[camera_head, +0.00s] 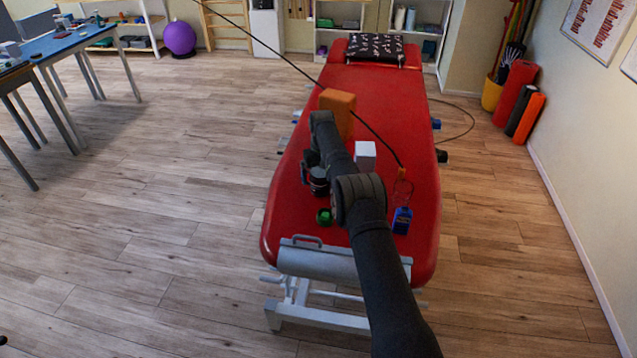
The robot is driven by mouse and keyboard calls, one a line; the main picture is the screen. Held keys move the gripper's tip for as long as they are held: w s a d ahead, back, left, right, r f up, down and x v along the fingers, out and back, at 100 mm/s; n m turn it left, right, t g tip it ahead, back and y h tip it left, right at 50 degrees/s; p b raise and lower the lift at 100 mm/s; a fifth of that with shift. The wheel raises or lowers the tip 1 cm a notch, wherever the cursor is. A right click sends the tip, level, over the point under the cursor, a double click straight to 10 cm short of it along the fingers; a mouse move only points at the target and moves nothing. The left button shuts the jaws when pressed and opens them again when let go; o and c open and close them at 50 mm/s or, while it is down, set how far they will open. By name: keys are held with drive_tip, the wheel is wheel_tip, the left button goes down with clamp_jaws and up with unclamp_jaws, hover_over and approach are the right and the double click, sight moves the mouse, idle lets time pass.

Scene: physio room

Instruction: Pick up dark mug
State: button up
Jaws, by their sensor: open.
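A dark mug (319,188) stands on the red treatment table (390,100), left of my arm's elbow. It is small in view and partly hidden by my arm. My gripper (307,172) points down at the mug from above, very close to it. The jaws are open. They are dark against the dark mug, so I cannot tell whether they touch it or stand around it.
An orange block (338,103) and a white box (365,155) stand behind and right of the mug. A green object (324,216) lies in front. A blue bottle (402,220) is at the right. A black patterned pillow (375,48) lies at the far end.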

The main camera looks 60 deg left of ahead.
drive_tip(key=shift+f, duration=0.95)
drive_tip(key=c, duration=1.2)
drive_tip(key=shift+c, duration=0.2)
drive_tip(key=shift+r, duration=0.1)
